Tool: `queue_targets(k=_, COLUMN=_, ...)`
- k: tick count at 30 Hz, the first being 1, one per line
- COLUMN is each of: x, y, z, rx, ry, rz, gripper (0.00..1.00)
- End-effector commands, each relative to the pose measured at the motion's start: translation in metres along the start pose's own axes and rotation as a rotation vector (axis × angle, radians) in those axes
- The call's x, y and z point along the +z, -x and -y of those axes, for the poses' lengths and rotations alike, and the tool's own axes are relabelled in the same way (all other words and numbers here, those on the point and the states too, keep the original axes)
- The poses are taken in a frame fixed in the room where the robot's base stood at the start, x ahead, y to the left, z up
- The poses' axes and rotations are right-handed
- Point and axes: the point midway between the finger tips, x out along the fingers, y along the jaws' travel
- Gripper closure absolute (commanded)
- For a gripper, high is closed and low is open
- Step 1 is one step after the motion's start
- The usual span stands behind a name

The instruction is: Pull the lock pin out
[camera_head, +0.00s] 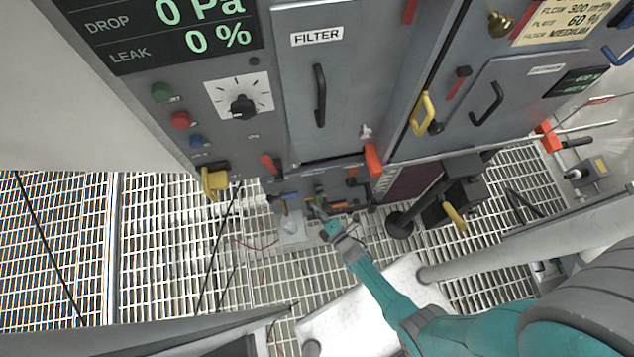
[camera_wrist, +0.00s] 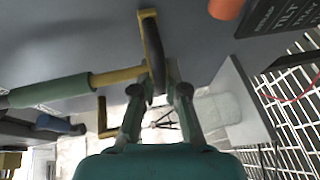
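In the wrist view, a yellow-and-dark bar (camera_wrist: 151,45) stands upright on the end of a yellow rod with a green sleeve (camera_wrist: 55,91). It looks like the lock pin's handle, but I cannot be sure. My gripper (camera_wrist: 160,85) has one finger on each side of the bar's lower part. The fingertips are close to the bar; whether they press on it is not clear. In the head view, my gripper (camera_head: 321,208) reaches in under the filter cabinet, among small fittings. The pin is too small to make out there.
The filter door (camera_head: 320,80) is above, with a red-orange handle (camera_head: 373,160) at its lower right. A yellow handle (camera_head: 214,182) hangs at the left. A black bracket with a yellow lever (camera_head: 454,216) is at the right. Grated floor (camera_head: 60,250) lies below.

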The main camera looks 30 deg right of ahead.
Motion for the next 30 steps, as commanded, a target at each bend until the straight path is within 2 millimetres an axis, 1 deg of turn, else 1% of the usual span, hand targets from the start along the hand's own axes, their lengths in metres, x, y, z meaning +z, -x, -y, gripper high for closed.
queue_targets(k=10, x=0.000, y=-0.001, z=0.002, rx=-0.001, ry=0.000, rz=0.000, gripper=1.00)
queue_targets(k=21, x=0.002, y=-0.006, z=0.026, rx=-0.001, ry=-0.001, rz=-0.002, gripper=1.00)
queue_targets(k=30, x=0.003, y=-0.006, z=0.033, rx=-0.002, ry=0.000, rz=0.000, gripper=1.00)
